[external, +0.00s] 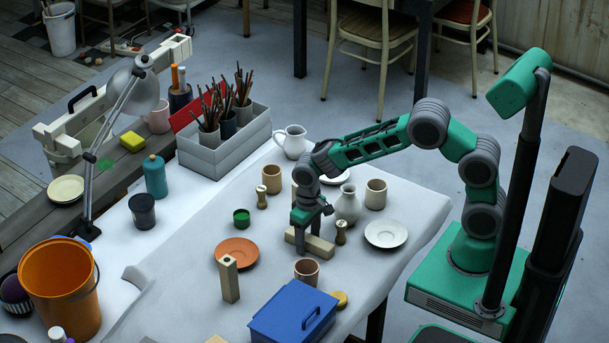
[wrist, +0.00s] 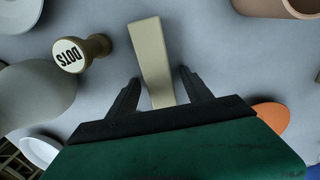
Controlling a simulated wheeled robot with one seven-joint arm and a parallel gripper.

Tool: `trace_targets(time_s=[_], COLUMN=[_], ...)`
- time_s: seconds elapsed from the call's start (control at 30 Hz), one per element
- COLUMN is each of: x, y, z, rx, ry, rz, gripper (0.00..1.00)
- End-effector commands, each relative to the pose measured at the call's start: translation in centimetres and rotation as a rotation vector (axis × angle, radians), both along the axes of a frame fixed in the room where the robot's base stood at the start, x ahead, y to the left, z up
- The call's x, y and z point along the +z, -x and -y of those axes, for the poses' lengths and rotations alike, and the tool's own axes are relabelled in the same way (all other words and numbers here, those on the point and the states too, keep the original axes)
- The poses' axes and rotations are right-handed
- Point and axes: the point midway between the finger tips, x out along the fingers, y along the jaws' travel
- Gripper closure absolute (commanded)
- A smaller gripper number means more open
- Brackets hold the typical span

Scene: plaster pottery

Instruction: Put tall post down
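A long beige block, which I take for the tall post (external: 318,245), lies on its side on the table. My gripper (external: 306,226) is low over it, pointing down, and hides part of it. In the wrist view the post (wrist: 151,45) runs between the two fingers of my gripper (wrist: 158,84). The fingers are spread, with a visible gap on each side of the post. Another beige post (external: 229,280) with a hole in its top stands upright at the front left, apart from the gripper.
A grey vase (external: 347,204), white plate (external: 386,233), brown cup (external: 306,271) and orange plate (external: 236,251) surround the gripper. A blue box (external: 292,313) is in front. Clear table lies left of the orange plate.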

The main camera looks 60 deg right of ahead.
Motion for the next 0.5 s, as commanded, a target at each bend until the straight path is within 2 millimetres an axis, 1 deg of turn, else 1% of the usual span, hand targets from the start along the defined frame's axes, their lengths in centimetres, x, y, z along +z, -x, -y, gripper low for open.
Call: trace_targets(time_s=[0.03,0.07,0.5], x=[0.0,0.0,0.03], y=[0.01,0.01,0.01], z=[0.0,0.01,0.01], rx=[0.0,0.0,0.0], ry=[0.0,0.0,0.0], rz=[0.0,0.0,0.0], gripper=[0.46,0.48,0.84])
